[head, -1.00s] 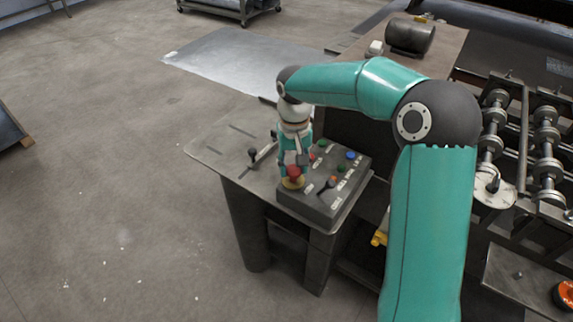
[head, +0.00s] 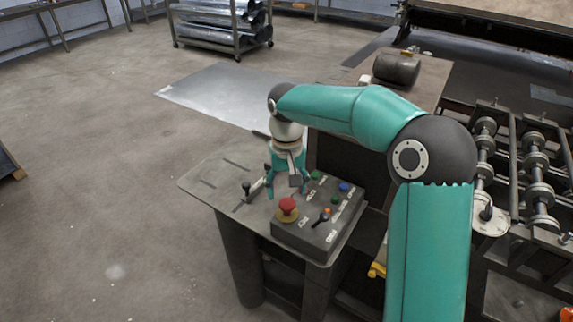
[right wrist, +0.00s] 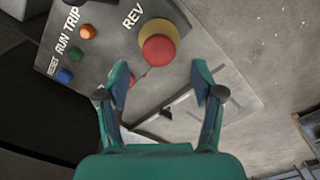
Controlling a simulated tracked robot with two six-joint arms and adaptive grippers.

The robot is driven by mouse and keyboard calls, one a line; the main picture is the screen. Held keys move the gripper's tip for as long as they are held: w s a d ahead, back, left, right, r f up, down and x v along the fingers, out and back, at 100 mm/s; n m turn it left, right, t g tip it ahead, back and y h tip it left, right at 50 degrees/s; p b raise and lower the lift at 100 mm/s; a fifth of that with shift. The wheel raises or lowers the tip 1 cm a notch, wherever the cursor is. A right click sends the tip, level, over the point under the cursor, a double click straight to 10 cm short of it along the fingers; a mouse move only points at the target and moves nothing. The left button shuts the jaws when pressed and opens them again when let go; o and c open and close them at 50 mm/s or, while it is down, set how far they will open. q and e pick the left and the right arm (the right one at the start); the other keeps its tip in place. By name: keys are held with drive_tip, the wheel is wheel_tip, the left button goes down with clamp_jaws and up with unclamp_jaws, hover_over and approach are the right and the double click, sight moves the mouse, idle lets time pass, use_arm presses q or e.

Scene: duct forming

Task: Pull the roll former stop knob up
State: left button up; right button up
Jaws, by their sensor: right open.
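The stop knob (head: 287,206) is a red mushroom head on a yellow base, at the near left corner of the grey control box (head: 318,238). In the right wrist view the red knob (right wrist: 158,47) sits on its yellow disc just beyond my fingertips. My right gripper (head: 287,190) is open and empty, behind the knob in the head view. In the right wrist view my open fingers (right wrist: 160,72) point toward the knob with a gap between them and nothing held. How far the knob is raised is hard to tell. My left gripper is not in view.
The box also carries green, blue and orange buttons and a black-handled selector (head: 324,215). A lever (head: 246,188) stands on the table plate (head: 208,180) to the left. Shafts with rollers (head: 538,180) stand at the right. The floor at left is open.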

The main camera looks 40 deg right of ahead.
sight(287, 201)
wheel_tip(287, 201, up, 8)
drive_tip(key=shift+r, duration=0.25)
drive_tip(key=shift+f, duration=0.1)
idle(0.4)
